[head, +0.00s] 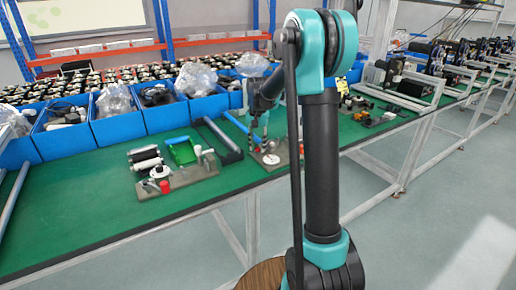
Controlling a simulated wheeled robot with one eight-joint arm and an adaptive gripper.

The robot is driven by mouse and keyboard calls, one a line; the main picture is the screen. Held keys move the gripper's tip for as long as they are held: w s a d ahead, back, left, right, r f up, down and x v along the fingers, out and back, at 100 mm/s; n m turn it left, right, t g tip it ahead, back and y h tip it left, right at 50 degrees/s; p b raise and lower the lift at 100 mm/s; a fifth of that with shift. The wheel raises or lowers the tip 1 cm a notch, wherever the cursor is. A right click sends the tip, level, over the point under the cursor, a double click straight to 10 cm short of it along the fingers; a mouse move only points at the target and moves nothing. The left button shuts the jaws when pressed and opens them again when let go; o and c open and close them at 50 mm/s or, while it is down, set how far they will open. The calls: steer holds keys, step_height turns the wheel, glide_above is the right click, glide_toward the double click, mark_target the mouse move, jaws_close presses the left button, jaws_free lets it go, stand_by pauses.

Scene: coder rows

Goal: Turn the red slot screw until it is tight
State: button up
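My arm rises in front of the bench in the head view, and its far end reaches down to the fixture plate (283,172) at the bench's front edge. My gripper (260,138) is small and dark there, just above the plate and partly hidden behind my arm. A small red part (257,140) shows beside the gripper; I cannot tell whether it is the slot screw or whether the gripper touches it. A white round disc (270,159) lies on the plate. The gripper's fingers are too small to tell open from shut.
A second fixture plate (190,180) to the left carries a black roller, a white knob and a red part (165,187). A green tray (183,152) and a dark bar (222,142) lie between. Blue bins (117,130) line the back. Bare green mat (80,205) is at left.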

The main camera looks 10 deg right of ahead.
steer(key=shift+r, duration=0.1)
steer(key=shift+r, duration=2.4)
steer(key=s+d+f+n+t, duration=0.1)
steer(key=s+f, duration=0.3)
steer(key=s, duration=0.6)
steer(key=s+d+f+n+t, duration=0.1)
steer(key=s+d+f+n, duration=0.1)
steer(key=s, duration=0.8)
steer(key=s+d+f+n+t, duration=0.1)
steer(key=s+f+n+t, duration=0.1)
steer(key=s+f, duration=0.4)
steer(key=s, duration=0.5)
steer(key=shift+d+f+n, duration=0.15)
steer(key=shift+f+n, duration=0.1)
steer(key=shift+n, duration=0.15)
